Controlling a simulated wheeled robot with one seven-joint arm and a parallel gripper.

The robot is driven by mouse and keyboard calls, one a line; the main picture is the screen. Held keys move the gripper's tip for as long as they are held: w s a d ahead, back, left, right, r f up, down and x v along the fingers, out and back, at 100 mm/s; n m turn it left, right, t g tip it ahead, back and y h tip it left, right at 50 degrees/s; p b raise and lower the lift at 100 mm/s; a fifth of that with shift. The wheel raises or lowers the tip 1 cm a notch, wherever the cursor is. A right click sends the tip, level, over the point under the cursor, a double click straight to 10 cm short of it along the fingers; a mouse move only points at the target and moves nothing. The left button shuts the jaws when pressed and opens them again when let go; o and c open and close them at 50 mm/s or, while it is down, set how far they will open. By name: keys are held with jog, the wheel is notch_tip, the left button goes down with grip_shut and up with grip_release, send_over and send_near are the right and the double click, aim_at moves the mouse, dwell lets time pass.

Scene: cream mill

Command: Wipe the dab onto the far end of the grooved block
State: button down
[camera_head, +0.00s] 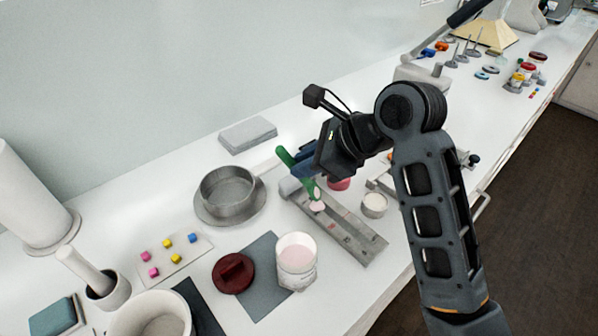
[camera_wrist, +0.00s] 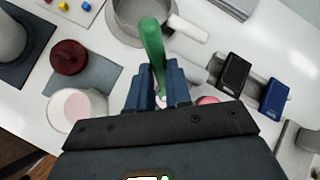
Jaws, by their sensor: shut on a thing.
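My gripper (camera_head: 303,167) is shut on a green spatula (camera_head: 284,156), which tilts down past the blue fingers. In the wrist view the spatula (camera_wrist: 152,45) stands up between the fingertips (camera_wrist: 160,88). A pale pink dab (camera_head: 317,206) shows at the spatula's lower end in the head view, at the grooved block. I cannot tell whether it touches the block. The long grey grooved block (camera_head: 358,241) lies diagonally on the table, with small reddish marks along its groove. Its upper-left end is partly hidden by my gripper and the spatula.
A jar of pink cream (camera_head: 297,262) and a dark red lid (camera_head: 233,273) stand left of the block. A metal pan (camera_head: 228,198) is farther back. A small white pot (camera_head: 374,205) and a pink round thing (camera_head: 339,184) sit close on the right.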

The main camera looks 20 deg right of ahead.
jog(key=shift+r, duration=2.25)
